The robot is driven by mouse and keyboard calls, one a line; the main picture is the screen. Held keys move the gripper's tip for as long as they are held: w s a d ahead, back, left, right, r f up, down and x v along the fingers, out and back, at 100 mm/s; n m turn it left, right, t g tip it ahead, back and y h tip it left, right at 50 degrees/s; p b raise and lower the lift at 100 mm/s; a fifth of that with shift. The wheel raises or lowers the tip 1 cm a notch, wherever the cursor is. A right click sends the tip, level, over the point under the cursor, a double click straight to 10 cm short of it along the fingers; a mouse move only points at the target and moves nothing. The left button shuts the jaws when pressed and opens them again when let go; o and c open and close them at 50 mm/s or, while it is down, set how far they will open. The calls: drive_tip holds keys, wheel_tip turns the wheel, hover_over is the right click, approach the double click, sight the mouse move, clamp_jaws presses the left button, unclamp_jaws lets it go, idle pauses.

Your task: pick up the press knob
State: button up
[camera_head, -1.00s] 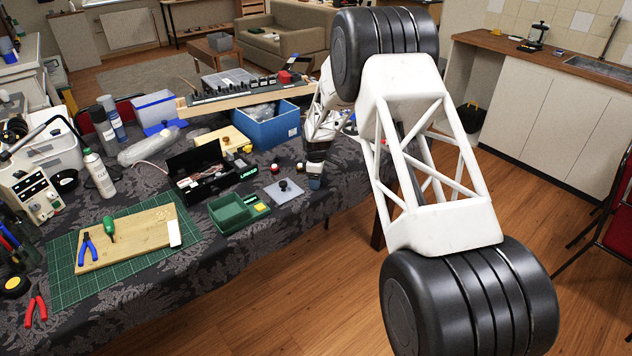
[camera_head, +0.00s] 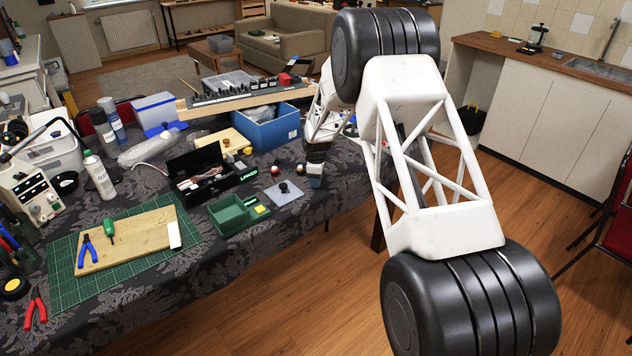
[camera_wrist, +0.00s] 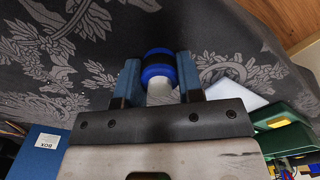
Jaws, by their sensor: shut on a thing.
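My gripper (camera_wrist: 159,80) has its two blue fingers closed around a round piece with a blue and black band and a pale stem, which I take to be the press knob (camera_wrist: 158,71). In the wrist view it sits between the fingertips, over the dark patterned cloth. The held piece cannot be made out there. I cannot tell whether it touches the cloth.
The grey plate (camera_head: 291,198) and green tray (camera_head: 231,217) lie left of my gripper. Bare cloth lies in front.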

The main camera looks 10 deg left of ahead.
wheel_tip(320, 180, up, 3)
drive_tip(key=shift+f, duration=0.1)
drive_tip(key=shift+s+r, duration=0.2)
drive_tip(key=shift+s, duration=0.1)
drive_tip(key=s+d, duration=0.2)
drive_tip(key=s, duration=0.5)
drive_tip(key=s+d+r, duration=0.1)
drive_tip(key=s+d, duration=0.1)
drive_tip(key=s, duration=0.5)
drive_tip(key=shift+s+d+r, duration=0.15)
drive_tip(key=shift+s+d, duration=0.2)
drive_tip(key=s+a+r+n, duration=0.1)
drive_tip(key=s+a+r, duration=0.1)
drive_tip(key=a, duration=0.8)
drive_tip(key=s+a+r+n, duration=0.2)
drive_tip(key=s+a+r, duration=0.1)
drive_tip(key=a, duration=0.7)
drive_tip(key=s+a+r+n, duration=0.2)
drive_tip(key=a+r, duration=0.1)
drive_tip(key=a, duration=0.8)
drive_tip(key=shift+s, duration=0.15)
drive_tip(key=shift+d+f, duration=0.1)
drive_tip(key=shift+f, duration=0.05)
